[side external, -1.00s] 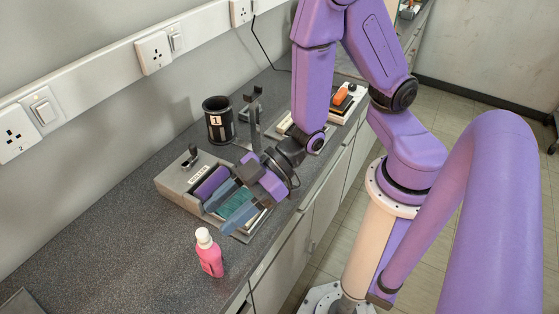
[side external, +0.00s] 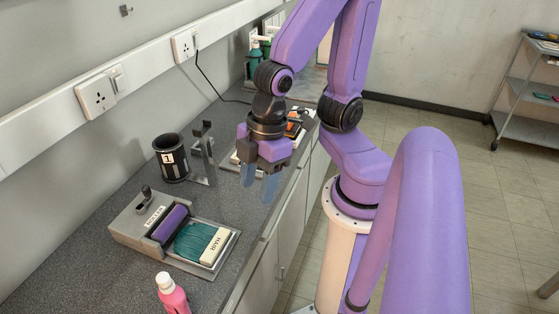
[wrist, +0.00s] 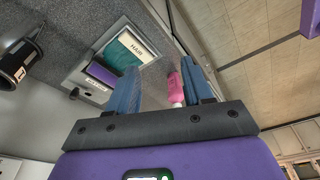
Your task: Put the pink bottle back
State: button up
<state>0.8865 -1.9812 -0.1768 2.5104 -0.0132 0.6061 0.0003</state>
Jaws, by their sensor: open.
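The pink bottle (side external: 173,296) with a white cap stands upright on the grey counter at the bottom of the side view, partly cut off by the frame edge. It also shows in the wrist view (wrist: 173,86), between my fingers in the picture but farther off. My gripper (side external: 259,188) is open and empty, fingers pointing down above the counter's front edge, well behind the bottle and apart from it. In the wrist view its blue fingers (wrist: 160,88) stand on either side with nothing between them.
A grey device with a purple roller (side external: 170,222) and a teal pad labelled HAIR (side external: 196,243) lies between gripper and bottle. A black cup marked 1 (side external: 171,160) and a metal stand (side external: 204,155) are behind it. Green bottles (side external: 254,58) stand at the far end.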

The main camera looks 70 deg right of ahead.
jog(key=shift+g+h, duration=0.5)
jog(key=shift+h, duration=0.3)
jog(key=s+d, duration=0.1)
jog(key=d+r, duration=0.1)
jog(key=d, duration=0.1)
jog(key=s+d+r, duration=0.1)
jog(key=shift+s+d, duration=0.2)
jog(key=shift+s, duration=0.1)
dwell(1.2)
